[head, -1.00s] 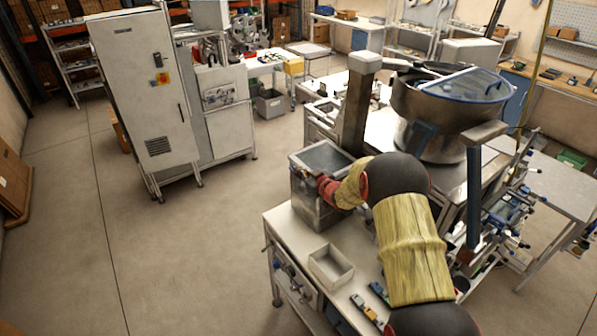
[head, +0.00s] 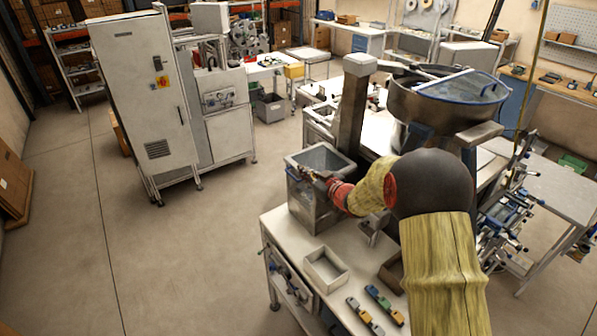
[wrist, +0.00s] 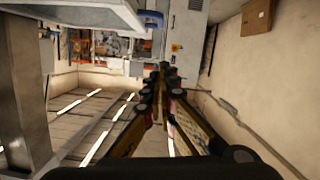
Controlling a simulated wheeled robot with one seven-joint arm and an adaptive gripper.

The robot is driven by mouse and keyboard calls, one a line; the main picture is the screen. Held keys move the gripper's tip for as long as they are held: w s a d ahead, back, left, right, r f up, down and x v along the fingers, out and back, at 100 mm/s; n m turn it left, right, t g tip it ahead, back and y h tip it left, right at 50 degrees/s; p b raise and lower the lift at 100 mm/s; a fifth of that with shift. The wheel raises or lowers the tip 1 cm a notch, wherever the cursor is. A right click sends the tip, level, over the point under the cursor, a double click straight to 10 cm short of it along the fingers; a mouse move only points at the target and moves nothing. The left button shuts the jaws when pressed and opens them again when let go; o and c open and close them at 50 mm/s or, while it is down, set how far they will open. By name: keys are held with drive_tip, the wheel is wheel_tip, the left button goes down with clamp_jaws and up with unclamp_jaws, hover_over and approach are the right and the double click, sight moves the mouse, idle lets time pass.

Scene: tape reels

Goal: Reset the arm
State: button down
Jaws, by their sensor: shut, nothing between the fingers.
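My arm reaches in from the lower right of the head view, its links covered in a yellow sleeve with dark joints. My gripper (head: 306,171) is at the upper left end of the arm, in front of the open top of a grey metal bin (head: 310,208). In the wrist view my gripper (wrist: 165,68) points toward the far cabinet and wall, its fingers together with nothing between them. Whether it touches the bin's rim cannot be told.
A small open tray (head: 326,267) and several small coloured parts (head: 375,312) sit on the white table (head: 281,229). A square post (head: 352,110) and a large metal bowl (head: 445,100) stand behind. A tall cabinet (head: 145,95) is left. The floor between is clear.

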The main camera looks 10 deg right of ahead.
drive_tip(key=s+d+f+m+g+h+b, duration=0.2)
drive_tip(key=s+d+f+m+g+h, duration=0.35)
drive_tip(key=s+d+f, duration=0.6)
drive_tip(key=s+a+g+b, duration=0.1)
drive_tip(key=s+a+b, duration=0.3)
drive_tip(key=s+b, duration=0.3)
drive_tip(key=s+a+g+b, duration=0.1)
drive_tip(key=s+a+b, duration=0.3)
drive_tip(key=s, duration=1.4)
drive_tip(key=s+a+g+b, duration=0.1)
drive_tip(key=s+a+b, duration=0.4)
drive_tip(key=s+b, duration=0.4)
drive_tip(key=s+r, duration=0.1)
drive_tip(key=s, duration=0.3)
drive_tip(key=shift+s+b, duration=0.25)
drive_tip(key=shift+b, duration=0.15)
